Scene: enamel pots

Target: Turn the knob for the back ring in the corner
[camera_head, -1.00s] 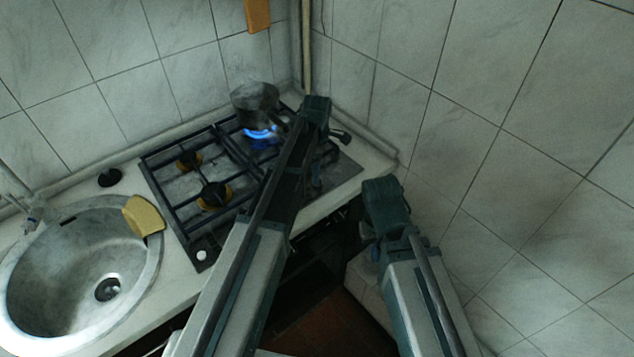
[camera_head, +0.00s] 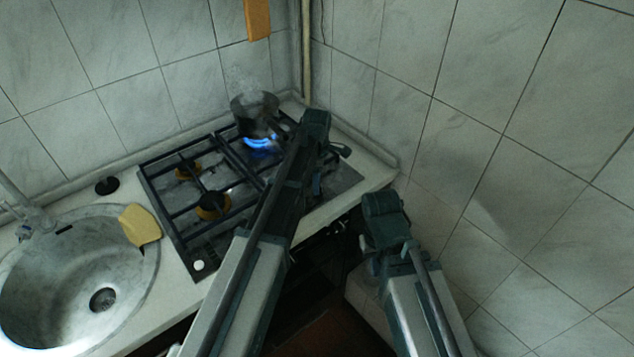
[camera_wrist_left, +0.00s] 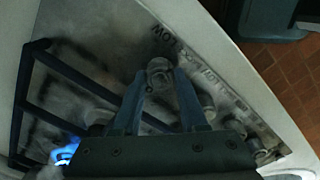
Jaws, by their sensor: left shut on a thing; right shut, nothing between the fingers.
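My left gripper (camera_head: 330,160) reaches over the right side of the hob (camera_head: 180,215). In the left wrist view its two fingers (camera_wrist_left: 160,82) are shut on a round, worn metal knob (camera_wrist_left: 158,68) on the stained steel panel. My own arm hides this knob in the head view. The back ring in the corner burns with a blue flame (camera_head: 260,143), also seen in the left wrist view (camera_wrist_left: 66,150). A dark pot (camera_head: 256,108) stands over it, with faint steam. My right gripper (camera_head: 376,262) is shut and empty, below the counter's front edge.
Other knobs (camera_wrist_left: 207,108) sit on the panel close beside my left fingers. A white knob (camera_head: 199,266) is at the hob's front left. Tiled walls close the corner behind and at right.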

